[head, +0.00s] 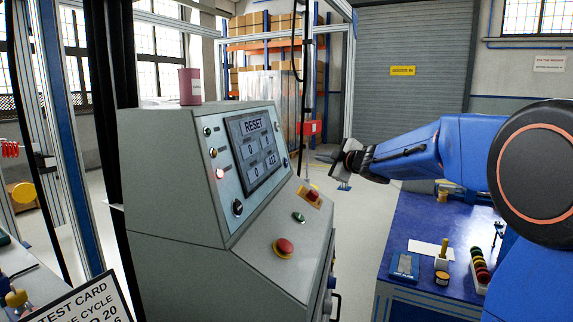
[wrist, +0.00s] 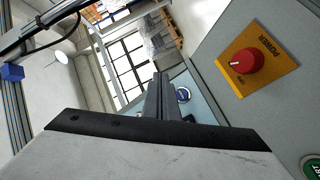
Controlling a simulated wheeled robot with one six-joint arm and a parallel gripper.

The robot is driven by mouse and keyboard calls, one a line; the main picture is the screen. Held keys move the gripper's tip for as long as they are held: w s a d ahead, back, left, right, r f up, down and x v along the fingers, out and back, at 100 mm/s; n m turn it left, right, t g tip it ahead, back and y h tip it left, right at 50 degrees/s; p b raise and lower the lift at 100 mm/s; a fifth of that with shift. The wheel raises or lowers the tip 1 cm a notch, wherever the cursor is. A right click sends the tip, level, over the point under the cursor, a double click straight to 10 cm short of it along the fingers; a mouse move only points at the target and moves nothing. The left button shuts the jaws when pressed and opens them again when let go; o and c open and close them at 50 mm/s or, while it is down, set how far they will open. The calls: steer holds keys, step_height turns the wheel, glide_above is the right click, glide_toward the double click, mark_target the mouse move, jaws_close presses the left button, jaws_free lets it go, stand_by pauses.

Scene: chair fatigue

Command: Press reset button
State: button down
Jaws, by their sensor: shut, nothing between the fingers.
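The grey control console (head: 185,165) stands in the middle of the head view. Its sloped panel carries a display (head: 256,150) with the heading RESET. Several small buttons flank the display; their labels are too small to read. A blue round button (wrist: 183,95) shows in the wrist view on the light blue panel, just right of my fingertips. I cannot read its marking or tell whether the fingers touch it. My gripper (head: 338,162) is shut and empty, right of the console in the head view. It also shows in the wrist view (wrist: 160,90), pointing toward the panel.
A red power knob (wrist: 244,61) on an orange plate is near my gripper. A green button (head: 299,217) and a red mushroom button (head: 284,247) sit on the lower slope. A pink cup (head: 190,87) stands on top. A blue workbench (head: 425,225) is right.

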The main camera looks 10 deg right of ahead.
steer(key=shift+a, duration=0.1)
steer(key=shift+w+a+f, duration=0.35)
steer(key=shift+w+a, duration=0.25)
steer(key=shift+a, duration=0.65)
steer(key=shift+w+a+f, duration=0.4)
steer(key=shift+w+a, duration=0.15)
steer(key=shift+a, duration=0.75)
steer(key=shift+w+a+f, duration=0.35)
steer(key=shift+w+a, duration=0.25)
steer(key=shift+a, duration=0.65)
steer(key=shift+a, duration=0.1)
steer(key=shift+w+a, duration=0.15)
steer(key=shift+a, duration=0.15)
steer(key=shift+w+a+f, duration=0.15)
steer(key=shift+a, duration=0.15)
steer(key=shift+d, duration=0.1)
stand_by(0.5)
steer(key=shift+s+d, duration=0.35)
steer(key=shift+d, duration=0.25)
steer(key=shift+r, duration=0.2)
steer(key=shift+s+d+r, duration=0.2)
steer(key=shift+s+d, duration=0.1)
steer(key=shift+d, duration=0.45)
steer(key=shift+s+d+r, duration=0.2)
steer(key=shift+s+d, duration=0.15)
steer(key=shift+d, duration=0.35)
steer(key=shift+s+d+r, duration=0.2)
steer(key=shift+s+d, duration=0.1)
steer(key=shift+d, duration=0.45)
